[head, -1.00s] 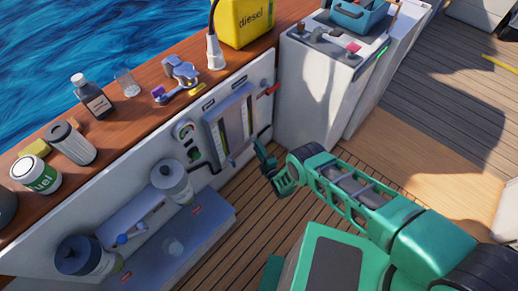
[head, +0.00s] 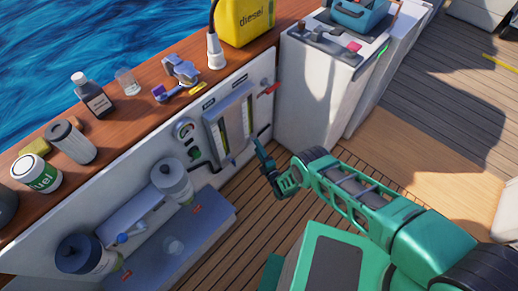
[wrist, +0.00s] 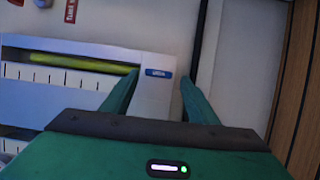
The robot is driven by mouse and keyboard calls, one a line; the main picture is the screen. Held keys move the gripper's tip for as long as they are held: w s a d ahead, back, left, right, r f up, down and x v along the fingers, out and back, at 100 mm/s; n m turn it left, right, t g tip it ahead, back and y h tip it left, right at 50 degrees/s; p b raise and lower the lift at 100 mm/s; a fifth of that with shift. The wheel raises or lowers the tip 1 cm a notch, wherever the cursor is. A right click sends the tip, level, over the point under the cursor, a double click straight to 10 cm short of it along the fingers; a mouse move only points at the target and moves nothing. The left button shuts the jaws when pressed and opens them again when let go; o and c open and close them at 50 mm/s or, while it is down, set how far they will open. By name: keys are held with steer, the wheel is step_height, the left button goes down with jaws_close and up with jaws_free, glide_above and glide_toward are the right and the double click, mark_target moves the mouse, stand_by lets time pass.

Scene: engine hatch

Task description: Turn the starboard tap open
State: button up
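The panel with sight gauges (head: 231,122) is on the white hull wall, and it shows close up in the wrist view (wrist: 157,95). A red-handled tap (head: 269,89) is at its upper right, and a small blue lever (head: 230,161) is below it. Another blue-handled tap (head: 124,238) is at the lower left. I cannot read which one is marked starboard. My gripper (head: 259,147) is in front of the wall, right of the gauge panel.
A wooden ledge (head: 130,105) above holds bottles, cans, a clamp-like tool and a yellow diesel can (head: 243,20). Filter canisters (head: 172,180) stick out at the left. A white console (head: 312,90) stands to the right. The deck (head: 250,230) below my gripper is clear.

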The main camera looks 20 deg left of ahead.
steer(key=shift+w+r, duration=0.1)
steer(key=v, duration=1)
steer(key=shift+s+d, duration=0.25)
stand_by(0.4)
